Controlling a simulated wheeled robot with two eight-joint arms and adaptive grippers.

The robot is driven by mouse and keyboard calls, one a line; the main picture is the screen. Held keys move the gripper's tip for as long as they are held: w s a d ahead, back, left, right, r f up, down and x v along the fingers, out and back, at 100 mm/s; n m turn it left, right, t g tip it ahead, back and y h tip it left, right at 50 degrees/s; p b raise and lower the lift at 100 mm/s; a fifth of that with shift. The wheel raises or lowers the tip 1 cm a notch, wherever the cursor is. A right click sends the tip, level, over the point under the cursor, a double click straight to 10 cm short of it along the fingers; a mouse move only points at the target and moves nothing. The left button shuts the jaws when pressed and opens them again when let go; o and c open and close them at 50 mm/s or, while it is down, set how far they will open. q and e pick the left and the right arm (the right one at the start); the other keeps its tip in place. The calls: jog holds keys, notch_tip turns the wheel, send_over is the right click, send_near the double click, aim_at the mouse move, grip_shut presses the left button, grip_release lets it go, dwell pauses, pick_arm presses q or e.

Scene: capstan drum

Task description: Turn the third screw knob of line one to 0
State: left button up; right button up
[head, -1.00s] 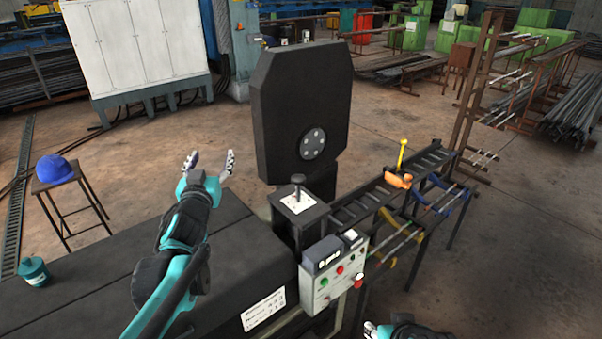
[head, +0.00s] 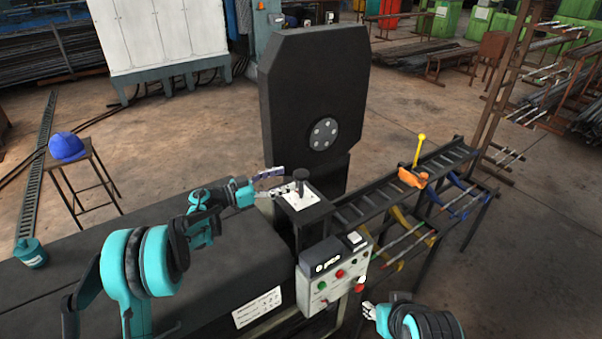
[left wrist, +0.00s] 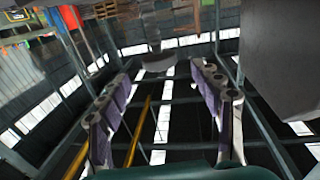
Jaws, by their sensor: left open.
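A dark upright knob (head: 300,178) on a stem stands on a white plate (head: 312,200) atop a black block. My left gripper (head: 279,181) is open just left of this knob, fingers pointing at it. In the left wrist view a grey round-ended knob (left wrist: 157,62) shows beyond and between the spread fingertips (left wrist: 160,82), apart from both. A grey control panel (head: 312,304) below carries small green, red and white knobs or buttons; I cannot tell which is the third of line one. My right gripper (head: 370,311) is low near the panel's right side; its fingers are too unclear to judge.
A large black slab (head: 310,95) rises behind the knob. A roller rack (head: 385,190) with an orange piece (head: 411,178) and a yellow lever (head: 418,150) extends right. A blue helmet (head: 66,147) on a stool and a teal can (head: 30,252) are at left.

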aim_at(301, 172)
pick_arm(q)
jog(key=b+x, duration=0.1)
jog(key=x, duration=0.5)
jog(key=shift+w+d, duration=0.15)
jog(key=shift+d, duration=0.2)
jog(key=shift+c, duration=0.3)
jog(key=c, duration=1.1)
